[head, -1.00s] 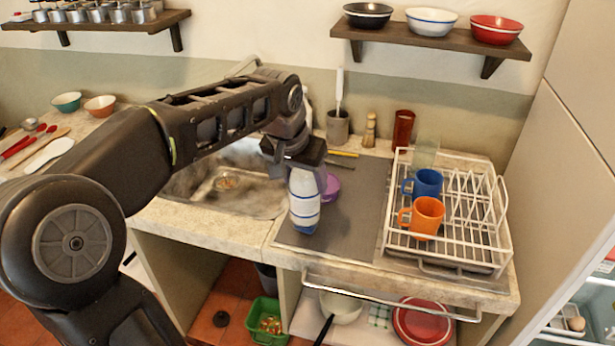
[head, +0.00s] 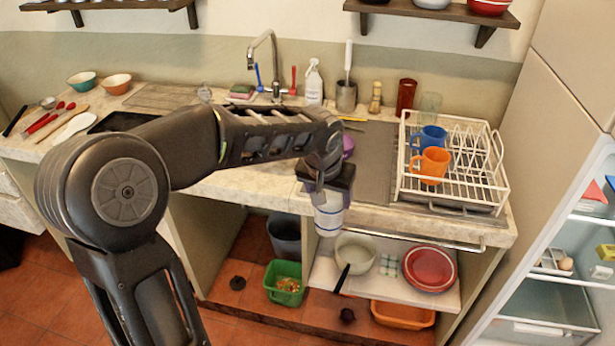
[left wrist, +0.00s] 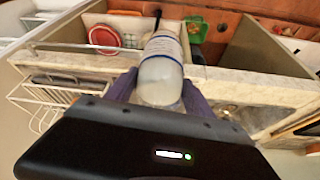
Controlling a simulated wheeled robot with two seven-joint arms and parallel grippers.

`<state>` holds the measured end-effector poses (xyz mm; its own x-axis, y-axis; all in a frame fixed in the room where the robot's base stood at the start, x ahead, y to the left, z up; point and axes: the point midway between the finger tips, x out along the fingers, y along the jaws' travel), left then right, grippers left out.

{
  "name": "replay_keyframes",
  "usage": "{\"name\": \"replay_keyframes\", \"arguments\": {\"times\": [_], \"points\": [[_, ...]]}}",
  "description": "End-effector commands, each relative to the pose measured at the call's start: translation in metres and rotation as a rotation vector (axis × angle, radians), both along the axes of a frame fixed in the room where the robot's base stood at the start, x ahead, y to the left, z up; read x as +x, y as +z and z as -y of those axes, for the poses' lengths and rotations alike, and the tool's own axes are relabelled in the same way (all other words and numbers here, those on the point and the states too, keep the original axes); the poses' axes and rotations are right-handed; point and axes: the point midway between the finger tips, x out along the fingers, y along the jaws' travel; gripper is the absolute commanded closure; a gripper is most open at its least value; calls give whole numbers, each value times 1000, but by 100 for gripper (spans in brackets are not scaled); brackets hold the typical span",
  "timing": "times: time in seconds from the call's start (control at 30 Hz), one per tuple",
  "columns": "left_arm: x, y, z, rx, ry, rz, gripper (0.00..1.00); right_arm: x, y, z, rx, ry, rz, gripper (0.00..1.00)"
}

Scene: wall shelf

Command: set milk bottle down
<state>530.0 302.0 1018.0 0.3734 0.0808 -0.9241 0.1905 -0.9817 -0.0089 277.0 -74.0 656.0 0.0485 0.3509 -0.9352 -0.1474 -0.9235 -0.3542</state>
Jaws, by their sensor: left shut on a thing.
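The milk bottle (head: 329,217) is white with blue bands. My left gripper (head: 326,190) is shut on it and holds it in front of the counter's front edge, upper end in the jaws. In the left wrist view the bottle (left wrist: 161,72) sits between the fingers and points away from the camera, with the lower shelf beyond it. The bottle looks clear of the counter and hangs in the air. My right gripper is not in view.
A white dish rack (head: 455,190) with blue and orange mugs stands on the counter's right. Below are a pot (head: 356,252), red plates (head: 430,268), a green bin (head: 285,283) and an orange tub (head: 402,314). An open fridge (head: 560,290) stands at right.

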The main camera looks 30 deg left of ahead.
Motion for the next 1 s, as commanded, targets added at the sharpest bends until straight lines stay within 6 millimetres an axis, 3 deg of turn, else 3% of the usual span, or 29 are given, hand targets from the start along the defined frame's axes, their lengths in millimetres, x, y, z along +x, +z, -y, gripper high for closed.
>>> {"name": "replay_keyframes", "arguments": {"times": [0.3, 0.4, 0.53, 1.0], "points": [[3, -60, 79, -8, -142, 1, 100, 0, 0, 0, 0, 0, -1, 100], [0, -72, 96, -13, -179, 3, 100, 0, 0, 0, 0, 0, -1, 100], [-2, -77, 104, -16, -196, 3, 100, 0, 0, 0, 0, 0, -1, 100], [-2, -77, 104, -16, -195, 4, 100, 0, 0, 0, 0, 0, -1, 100]]}}
